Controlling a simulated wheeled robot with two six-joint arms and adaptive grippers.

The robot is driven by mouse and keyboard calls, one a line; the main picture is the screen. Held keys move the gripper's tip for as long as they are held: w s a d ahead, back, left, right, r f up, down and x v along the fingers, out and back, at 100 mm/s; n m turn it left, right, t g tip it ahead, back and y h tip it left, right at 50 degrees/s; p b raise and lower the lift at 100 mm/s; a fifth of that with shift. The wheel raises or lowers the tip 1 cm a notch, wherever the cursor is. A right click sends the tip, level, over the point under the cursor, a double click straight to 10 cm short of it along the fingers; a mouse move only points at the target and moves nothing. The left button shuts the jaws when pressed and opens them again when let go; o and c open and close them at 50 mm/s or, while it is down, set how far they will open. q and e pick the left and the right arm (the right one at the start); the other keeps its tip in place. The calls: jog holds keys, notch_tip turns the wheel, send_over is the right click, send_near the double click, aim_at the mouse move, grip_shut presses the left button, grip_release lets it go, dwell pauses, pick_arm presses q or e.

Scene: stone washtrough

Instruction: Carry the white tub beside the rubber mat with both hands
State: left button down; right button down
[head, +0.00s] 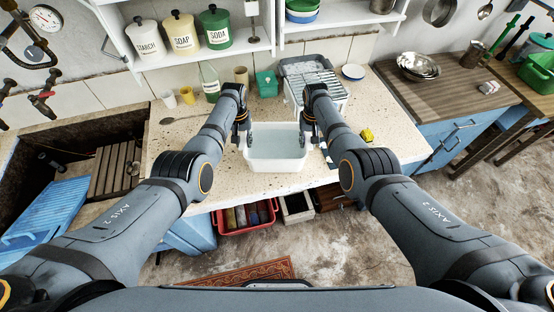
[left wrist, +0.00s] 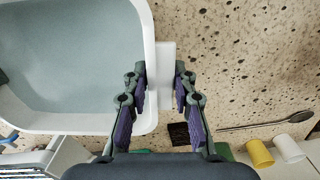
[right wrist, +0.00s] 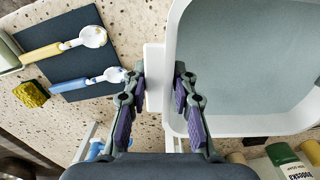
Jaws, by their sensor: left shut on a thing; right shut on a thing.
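My right gripper (head: 307,138) is shut on the right handle, as the right wrist view (right wrist: 160,76) shows. I cannot tell whether the tub's base touches the counter. A dark mat (right wrist: 50,25) lies beside the tub in the right wrist view; in the head view my right arm mostly hides it.
Two spoons (right wrist: 55,49) lie on the mat, with a yellow sponge (head: 367,134) near it. A dish rack (head: 315,82) stands behind the tub. The counter left of the tub is mostly clear.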

pick_arm(q)
jog(key=shift+w+f+b, duration=0.15)
jog(key=shift+f+b, duration=0.15)
jog(key=shift+f, duration=0.1)
pick_arm(e)
jog(key=shift+w+f, duration=0.1)
jog(key=shift+f, duration=0.35)
pick_arm(q)
jog(key=c, duration=1.3)
grip_release()
jog(key=shift+d+r, duration=0.1)
jog(key=shift+r, duration=0.1)
jog(key=shift+c, duration=0.2)
pick_arm(e)
jog(key=c, duration=1.3)
grip_release()
jog(key=shift+d+r, duration=0.1)
jog(key=shift+r, duration=0.1)
jog(key=shift+c, duration=0.2)
pick_arm(q)
jog(key=shift+o, duration=1.3)
jog(key=shift+s, duration=0.2)
pick_arm(e)
jog(key=shift+o, duration=1.3)
jog(key=shift+s, duration=0.2)
pick_arm(q)
jog(key=shift+s+r, duration=0.1)
pick_arm(e)
jog(key=shift+s+r, duration=0.1)
